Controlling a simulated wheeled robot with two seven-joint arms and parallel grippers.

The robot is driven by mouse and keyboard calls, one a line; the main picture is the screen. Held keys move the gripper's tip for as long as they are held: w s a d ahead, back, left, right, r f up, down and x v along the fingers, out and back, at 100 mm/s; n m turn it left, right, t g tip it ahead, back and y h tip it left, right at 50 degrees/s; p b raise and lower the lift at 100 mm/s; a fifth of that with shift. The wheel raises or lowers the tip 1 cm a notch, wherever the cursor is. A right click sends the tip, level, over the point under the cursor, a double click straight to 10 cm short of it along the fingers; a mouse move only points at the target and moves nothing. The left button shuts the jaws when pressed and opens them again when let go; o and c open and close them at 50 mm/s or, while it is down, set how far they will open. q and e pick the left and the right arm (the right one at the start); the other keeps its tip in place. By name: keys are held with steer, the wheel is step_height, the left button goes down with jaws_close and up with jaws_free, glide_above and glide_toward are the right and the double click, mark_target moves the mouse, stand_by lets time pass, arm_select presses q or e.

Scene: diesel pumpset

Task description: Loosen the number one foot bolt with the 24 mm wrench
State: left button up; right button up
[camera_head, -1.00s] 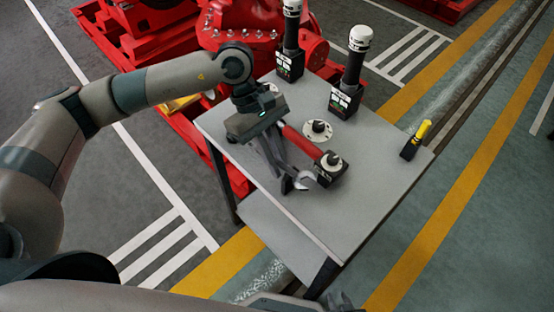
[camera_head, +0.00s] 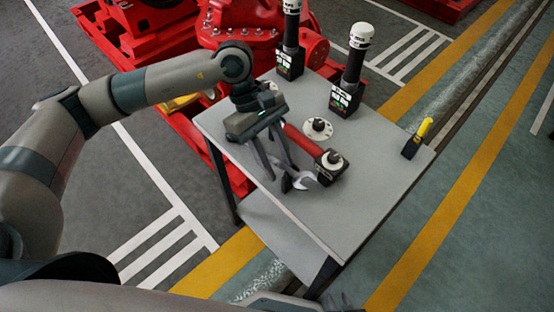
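A silver open-ended wrench (camera_head: 302,181) lies at the table's near left edge, its jaw pointing right. Its shaft is partly hidden behind my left gripper's fingers. My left gripper (camera_head: 281,174) points down over the wrench, with its two fingers spread apart. I cannot tell whether they touch it. A small dark part at the bottom edge looks like my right gripper (camera_head: 345,301), mostly out of view. The red pumpset (camera_head: 240,30) stands behind the table. I cannot make out which is the number one foot bolt.
The grey table (camera_head: 375,190) holds a red-handled tool (camera_head: 302,140) with a black head, a round white flanged piece (camera_head: 318,129), two black upright tools with white tops (camera_head: 291,40) (camera_head: 353,75), and a yellow-and-black item (camera_head: 417,138).

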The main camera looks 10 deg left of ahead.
arm_select(q)
steer(key=b+v, duration=0.2)
steer(key=v, duration=1.5)
steer(key=shift+b, duration=0.4)
